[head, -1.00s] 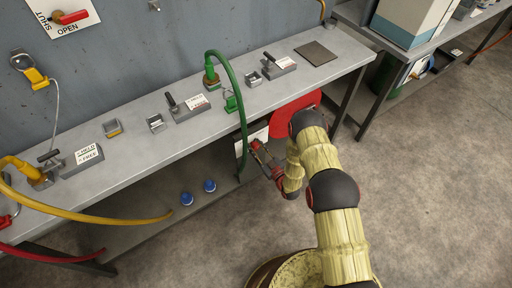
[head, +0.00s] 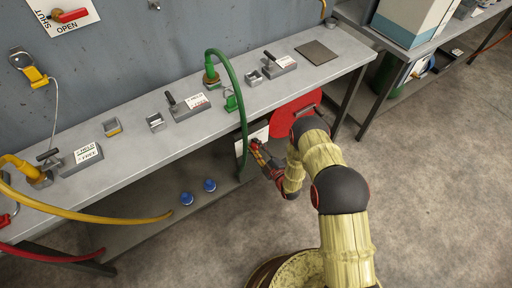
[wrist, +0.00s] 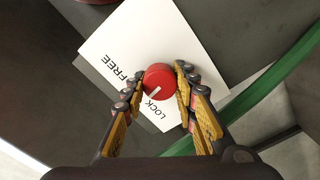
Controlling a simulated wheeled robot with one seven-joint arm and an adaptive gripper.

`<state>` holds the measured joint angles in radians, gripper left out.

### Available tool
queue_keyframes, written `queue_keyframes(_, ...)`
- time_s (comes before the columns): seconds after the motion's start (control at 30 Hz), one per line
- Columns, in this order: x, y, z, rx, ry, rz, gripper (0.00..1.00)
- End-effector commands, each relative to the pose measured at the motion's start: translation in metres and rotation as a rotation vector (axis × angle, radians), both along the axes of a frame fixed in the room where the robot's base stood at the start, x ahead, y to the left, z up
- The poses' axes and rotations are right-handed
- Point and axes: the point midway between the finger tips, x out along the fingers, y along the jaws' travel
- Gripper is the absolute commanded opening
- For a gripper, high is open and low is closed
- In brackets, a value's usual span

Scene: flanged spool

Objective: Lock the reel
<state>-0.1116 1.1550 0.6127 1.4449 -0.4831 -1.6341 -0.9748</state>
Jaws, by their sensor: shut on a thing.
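A red round knob (wrist: 160,79) with a white pointer line sits on a white plate (wrist: 185,35) marked FREE and LOCK in the wrist view. The pointer line is directed toward the lower left, at the start of the word LOCK. My gripper (wrist: 159,82) has its fingers on both sides of the knob and is shut on it. In the head view my gripper (head: 257,147) is at the plate below the bench's front edge, and the knob is hidden. The red reel (head: 290,117) is beside the plate, partly behind my arm.
A green hose (head: 243,95) arches from the bench top (head: 225,115) and hangs close to my gripper; it also crosses the right of the wrist view (wrist: 280,75). Two blue caps (head: 198,191) lie on the lower shelf. The floor at the right is clear.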

Motion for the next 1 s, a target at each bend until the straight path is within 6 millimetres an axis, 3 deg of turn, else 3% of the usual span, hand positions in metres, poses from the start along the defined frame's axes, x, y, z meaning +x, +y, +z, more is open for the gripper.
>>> queue_keyframes(0.5,-0.0007,0.0013,-0.0015,-0.312,-0.211,0.002,0.03)
queue_keyframes(1.0,-0.0007,0.0016,-0.002,-0.391,-0.263,0.003,0.03)
